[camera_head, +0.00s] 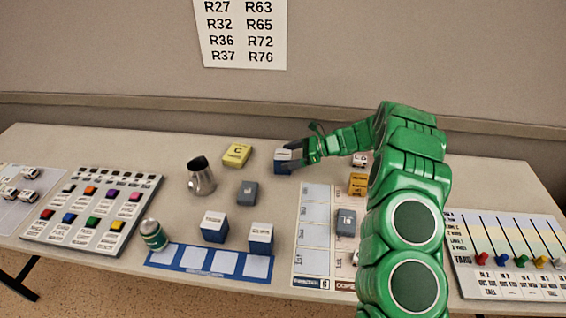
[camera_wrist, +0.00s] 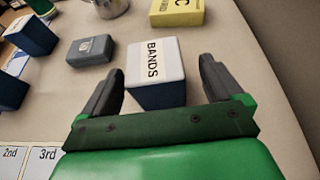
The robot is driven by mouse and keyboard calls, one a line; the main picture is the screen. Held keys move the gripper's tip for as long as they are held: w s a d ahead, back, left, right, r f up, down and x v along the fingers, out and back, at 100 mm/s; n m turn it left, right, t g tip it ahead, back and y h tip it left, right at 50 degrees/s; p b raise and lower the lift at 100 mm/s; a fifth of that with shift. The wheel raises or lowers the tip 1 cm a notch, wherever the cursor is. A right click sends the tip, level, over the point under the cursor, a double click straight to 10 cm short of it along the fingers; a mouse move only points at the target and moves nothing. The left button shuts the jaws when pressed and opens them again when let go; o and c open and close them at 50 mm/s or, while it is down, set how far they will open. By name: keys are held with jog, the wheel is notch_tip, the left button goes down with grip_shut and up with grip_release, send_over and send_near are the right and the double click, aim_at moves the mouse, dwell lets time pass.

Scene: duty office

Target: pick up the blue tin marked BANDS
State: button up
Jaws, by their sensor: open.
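The blue tin marked BANDS (camera_wrist: 157,73) stands upright in the wrist view, with a white top carrying the label and a blue lower side. In the head view the tin (camera_head: 283,161) is near the back middle of the table, partly covered by my gripper. My gripper (camera_head: 301,156) reaches in from the right, at the tin. In the wrist view my gripper (camera_wrist: 160,80) is open, with one dark finger on each side of the tin. A gap shows at each finger; I cannot tell whether either touches it.
A grey block (camera_head: 248,193), a yellow box marked C (camera_head: 237,154) and a metal jug (camera_head: 201,176) stand left of the tin. Two other blue tins (camera_head: 214,227) (camera_head: 261,238) stand by a blue strip (camera_head: 166,259) in front. Bare table surrounds the tin's left side.

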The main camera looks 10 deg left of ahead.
aim_at(278, 159)
jog(key=x, duration=0.4)
jog(key=shift+s+a, duration=0.25)
jog(key=shift+s, duration=0.05)
jog(key=c, duration=1.1)
jog(key=shift+c, duration=0.2)
